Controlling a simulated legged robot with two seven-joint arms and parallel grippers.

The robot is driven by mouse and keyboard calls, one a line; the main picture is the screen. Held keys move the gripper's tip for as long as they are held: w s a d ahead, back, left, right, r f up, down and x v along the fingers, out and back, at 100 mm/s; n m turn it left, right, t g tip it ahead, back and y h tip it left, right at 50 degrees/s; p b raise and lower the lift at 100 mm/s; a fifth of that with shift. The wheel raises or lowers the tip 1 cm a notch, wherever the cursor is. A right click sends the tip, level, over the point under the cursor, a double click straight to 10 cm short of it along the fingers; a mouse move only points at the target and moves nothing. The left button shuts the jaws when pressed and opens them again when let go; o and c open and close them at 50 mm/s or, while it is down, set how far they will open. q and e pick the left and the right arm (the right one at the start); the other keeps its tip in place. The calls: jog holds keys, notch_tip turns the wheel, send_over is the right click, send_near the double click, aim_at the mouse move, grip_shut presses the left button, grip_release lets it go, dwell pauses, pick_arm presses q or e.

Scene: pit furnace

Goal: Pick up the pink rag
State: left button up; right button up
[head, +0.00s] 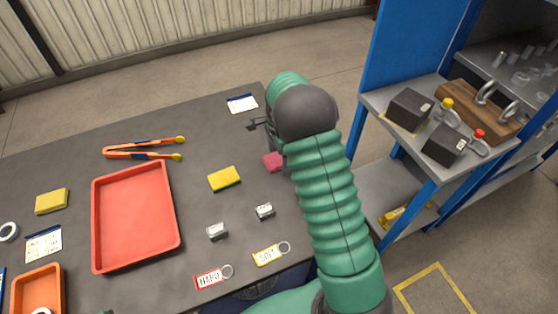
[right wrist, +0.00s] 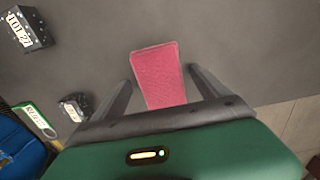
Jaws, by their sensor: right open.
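The pink rag (right wrist: 158,76) lies on the dark table in the right wrist view, between and ahead of the open fingers of my right gripper (right wrist: 161,82). The fingers stand on either side of its lower part; I cannot tell how high they are above the table. In the head view the pink rag (head: 273,161) shows only partly beside my green right arm, which hides the rest. My right gripper (head: 262,125) is mostly hidden there behind its dark wrist. My left gripper is not in view.
On the table (head: 190,120) are a red tray (head: 174,215), a yellow sponge (head: 224,179), orange tongs (head: 140,155), two small metal blocks (head: 217,231) and key tags (head: 268,255). A blue shelf rack (head: 395,110) with dark blocks stands at the right. The table around the rag is mostly bare.

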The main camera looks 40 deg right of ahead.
aim_at(280, 160)
jog(key=shift+w+d+f, duration=0.1)
jog(key=c, duration=1.5)
jog(key=shift+o, duration=0.2)
jog(key=shift+r, duration=0.6)
jog(key=r, duration=0.1)
jog(key=s+r, duration=0.1)
jog(key=shift+a+r, duration=0.2)
jog(key=shift+r, duration=0.1)
jog(key=s+a, duration=0.2)
jog(key=s, duration=0.2)
jog(key=s+a+r, duration=0.1)
jog(key=s+a, duration=0.1)
jog(key=s, duration=0.3)
jog(key=s+a, duration=0.2)
jog(key=s, duration=0.2)
jog(key=shift+s+a+r, duration=0.15)
jog(key=shift+s+r, duration=0.05)
jog(key=shift+s, duration=0.15)
